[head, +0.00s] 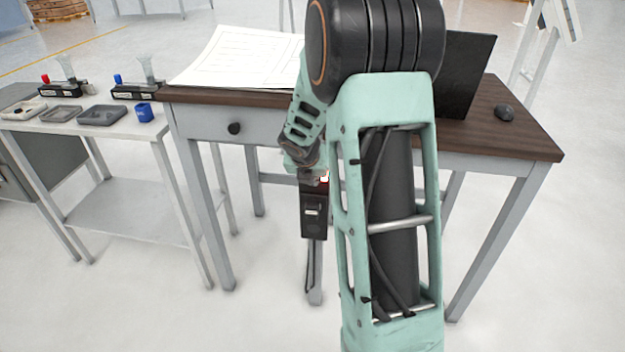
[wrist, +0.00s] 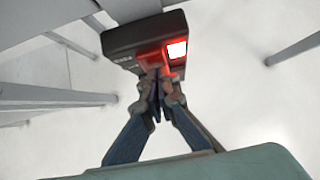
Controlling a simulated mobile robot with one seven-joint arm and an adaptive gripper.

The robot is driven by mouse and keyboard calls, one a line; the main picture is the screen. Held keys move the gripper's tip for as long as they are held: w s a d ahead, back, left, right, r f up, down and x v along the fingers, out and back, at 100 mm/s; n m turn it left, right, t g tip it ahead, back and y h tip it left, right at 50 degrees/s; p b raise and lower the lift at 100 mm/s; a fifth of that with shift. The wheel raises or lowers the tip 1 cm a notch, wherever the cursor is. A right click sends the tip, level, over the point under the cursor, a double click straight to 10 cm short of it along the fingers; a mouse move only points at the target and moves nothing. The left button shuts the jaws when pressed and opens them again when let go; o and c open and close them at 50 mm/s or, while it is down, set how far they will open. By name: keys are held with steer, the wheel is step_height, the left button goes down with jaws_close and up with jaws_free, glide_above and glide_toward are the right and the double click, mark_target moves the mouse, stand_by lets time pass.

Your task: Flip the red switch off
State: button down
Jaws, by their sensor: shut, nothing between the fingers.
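The red switch (wrist: 177,50) glows bright red with a white centre on the right part of a dark box (wrist: 128,42) in the wrist view. In the head view a red glow (head: 324,176) shows at the top of the dark box (head: 314,220), beside my wrist. My gripper (wrist: 158,78) is shut and empty. Its fingertips are at the box's near edge, just below and left of the switch in the wrist view. I cannot tell whether they touch it. In the head view my arm hides part of the box and the fingertips.
A white side table (head: 120,205) with small trays stands at left. Desk legs (wrist: 62,95) surround the box.

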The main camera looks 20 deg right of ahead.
steer(key=shift+w+d+f+t+b, duration=0.15)
steer(key=shift+f+t+b, duration=0.3)
steer(key=shift+b, duration=1.55)
steer(key=shift+r+p, duration=0.4)
steer(key=shift+w+r, duration=0.1)
steer(key=shift+r+p, duration=0.75)
steer(key=shift+p, duration=0.15)
